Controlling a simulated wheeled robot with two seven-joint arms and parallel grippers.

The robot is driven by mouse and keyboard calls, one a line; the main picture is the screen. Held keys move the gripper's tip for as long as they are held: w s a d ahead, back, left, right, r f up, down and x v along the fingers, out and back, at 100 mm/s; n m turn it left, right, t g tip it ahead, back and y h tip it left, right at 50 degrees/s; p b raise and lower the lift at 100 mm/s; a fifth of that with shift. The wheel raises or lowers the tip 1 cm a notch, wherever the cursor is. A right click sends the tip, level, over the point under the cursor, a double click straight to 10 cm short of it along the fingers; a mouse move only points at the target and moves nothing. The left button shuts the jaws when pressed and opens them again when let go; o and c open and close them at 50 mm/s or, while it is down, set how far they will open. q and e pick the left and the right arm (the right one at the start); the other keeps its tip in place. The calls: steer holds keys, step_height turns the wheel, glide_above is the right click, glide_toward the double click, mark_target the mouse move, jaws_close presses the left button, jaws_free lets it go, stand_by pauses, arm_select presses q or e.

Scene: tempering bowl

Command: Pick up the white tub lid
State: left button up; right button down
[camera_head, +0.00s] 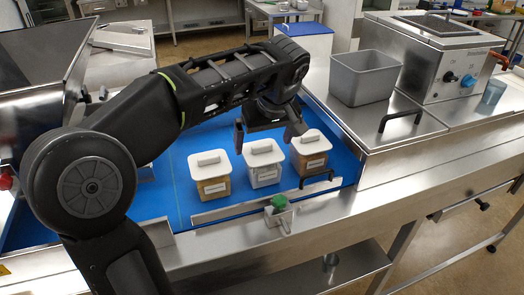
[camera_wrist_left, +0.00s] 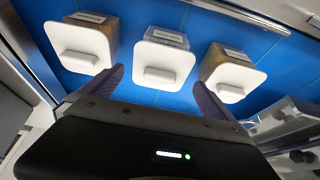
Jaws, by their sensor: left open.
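Three square tubs with white lids stand in a row on the blue surface in the head view: the left lid (camera_head: 208,163), the middle lid (camera_head: 263,151) and the right lid (camera_head: 311,143). Each lid has a raised block handle. My left gripper (camera_head: 268,134) is open and points down over the middle lid, seemingly empty. In the left wrist view its fingers (camera_wrist_left: 160,88) lie to either side of the middle lid (camera_wrist_left: 163,58), with the other lids beyond them. Whether the fingers touch the middle lid cannot be told. My right gripper is not in view.
A grey metal bin (camera_head: 364,80) stands on the steel counter at the right, near a machine with knobs (camera_head: 450,78). A green-topped item (camera_head: 279,202) and a low metal rail (camera_head: 235,207) sit in front of the tubs. Blue surface (camera_head: 180,190) is free at the left.

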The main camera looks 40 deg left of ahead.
arm_select(q)
steer(key=shift+x, duration=1.1)
steer(key=shift+c, duration=0.4)
steer(key=c, duration=1.1)
